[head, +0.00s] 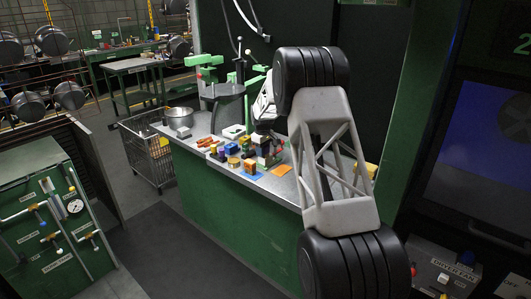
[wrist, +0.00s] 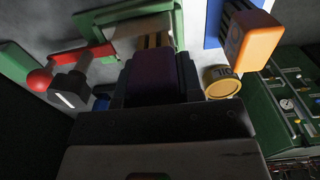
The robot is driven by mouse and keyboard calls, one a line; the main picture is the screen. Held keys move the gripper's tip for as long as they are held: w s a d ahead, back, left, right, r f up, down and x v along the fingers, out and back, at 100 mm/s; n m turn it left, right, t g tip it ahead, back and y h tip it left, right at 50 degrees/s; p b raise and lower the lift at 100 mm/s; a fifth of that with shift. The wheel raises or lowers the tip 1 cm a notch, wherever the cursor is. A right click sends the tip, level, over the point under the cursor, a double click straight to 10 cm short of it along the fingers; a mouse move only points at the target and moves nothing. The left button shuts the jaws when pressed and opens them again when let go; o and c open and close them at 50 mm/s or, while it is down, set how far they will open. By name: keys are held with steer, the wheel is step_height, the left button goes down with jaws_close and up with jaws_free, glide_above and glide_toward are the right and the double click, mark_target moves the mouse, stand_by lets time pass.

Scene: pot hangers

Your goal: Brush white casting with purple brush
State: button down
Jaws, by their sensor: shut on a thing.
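My gripper (wrist: 157,88) is shut on the dark purple brush (wrist: 155,75), seen in the wrist view. In the head view, a small white piece on green (head: 234,131) lies on the bench left of the arm's end. The gripper's fingertips and the brush cannot be made out there.
A yellow round can (wrist: 221,81) is right of the gripper. A red ball handle (wrist: 40,79) lies left.

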steer(key=shift+w+a+f, duration=0.15)
steer(key=shift+w+a, duration=0.15)
steer(key=shift+a, duration=0.05)
steer(key=shift+w+a, duration=0.25)
steer(key=shift+r, duration=4.4)
